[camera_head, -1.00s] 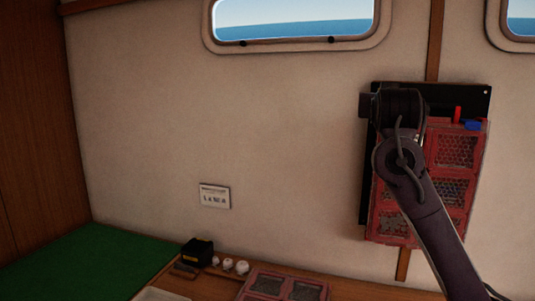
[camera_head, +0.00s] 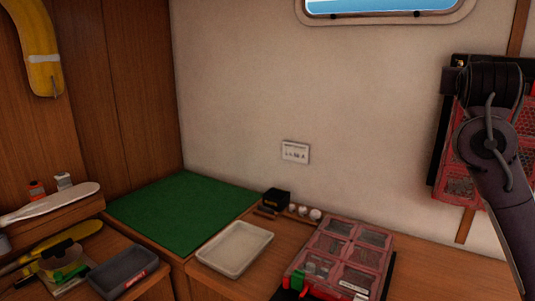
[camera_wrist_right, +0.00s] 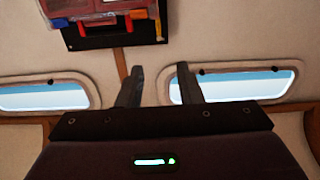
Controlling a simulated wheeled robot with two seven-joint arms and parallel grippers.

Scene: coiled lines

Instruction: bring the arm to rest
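My right arm (camera_head: 500,165) is raised at the right side of the head view, in front of the wall rack. My right gripper (camera_wrist_right: 160,85) shows in the right wrist view with its two fingers apart and nothing between them. Behind the fingers are the wall and two windows. My left gripper and left arm are not in view.
A red mesh rack (camera_head: 459,170) hangs on the wall at right. On the worktop lie a red compartment box (camera_head: 340,250), a white tray (camera_head: 235,246), a green mat (camera_head: 185,212) and a black box (camera_head: 276,200). A dark grey tray (camera_head: 124,272) sits at lower left.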

